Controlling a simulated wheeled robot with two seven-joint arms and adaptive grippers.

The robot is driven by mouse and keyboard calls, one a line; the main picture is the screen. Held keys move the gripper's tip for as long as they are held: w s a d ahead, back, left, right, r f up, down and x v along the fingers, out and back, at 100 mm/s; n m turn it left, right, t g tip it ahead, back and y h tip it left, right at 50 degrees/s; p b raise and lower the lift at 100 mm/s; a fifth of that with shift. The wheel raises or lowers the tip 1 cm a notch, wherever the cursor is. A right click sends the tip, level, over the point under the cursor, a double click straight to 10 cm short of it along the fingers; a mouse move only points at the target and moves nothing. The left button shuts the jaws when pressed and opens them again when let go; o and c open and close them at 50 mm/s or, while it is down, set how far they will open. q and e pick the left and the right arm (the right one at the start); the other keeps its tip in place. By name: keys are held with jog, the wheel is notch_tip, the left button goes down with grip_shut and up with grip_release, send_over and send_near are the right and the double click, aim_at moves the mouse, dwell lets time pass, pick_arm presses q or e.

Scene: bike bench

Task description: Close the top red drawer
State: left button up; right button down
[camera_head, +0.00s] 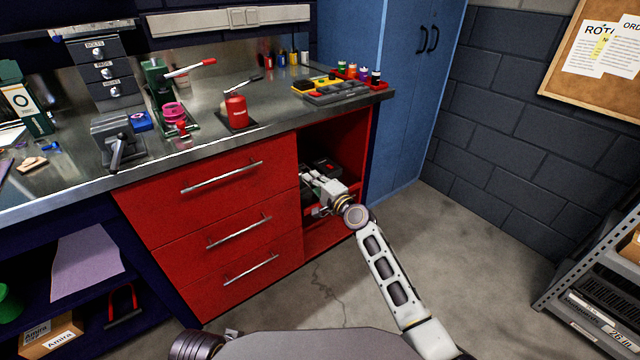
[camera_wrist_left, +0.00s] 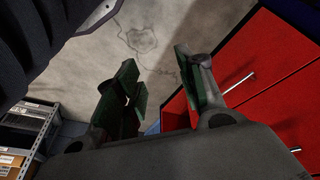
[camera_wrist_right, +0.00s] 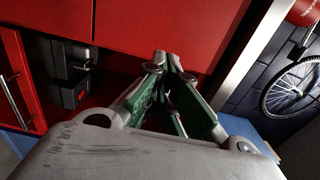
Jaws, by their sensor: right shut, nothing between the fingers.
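The red cabinet under the bench has a stack of three drawers with bar handles. The top red drawer (camera_head: 222,187) looks about level with the drawers below; I cannot tell whether a small gap is left. My right gripper (camera_head: 308,178) is at the open red compartment to the right of the drawers, with its fingers shut and empty. In the right wrist view the closed fingers (camera_wrist_right: 168,75) are close below a red panel (camera_wrist_right: 165,25); contact is unclear. In the left wrist view my left gripper (camera_wrist_left: 160,95) is open and empty above the floor, with red drawer fronts to its right.
Dark cases (camera_wrist_right: 75,75) sit in the open compartment. A blue cabinet (camera_head: 400,100) stands right of the bench. A grey shelf rack (camera_head: 590,270) is at far right. Floor between is clear.

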pick_arm(q)
jog(key=shift+s+a+f+p, duration=0.1)
jog(key=shift+f+p, duration=0.3)
jog(key=shift+f, duration=0.4)
pick_arm(e)
jog(key=v, duration=0.4)
pick_arm(q)
jog(key=shift+r, duration=0.1)
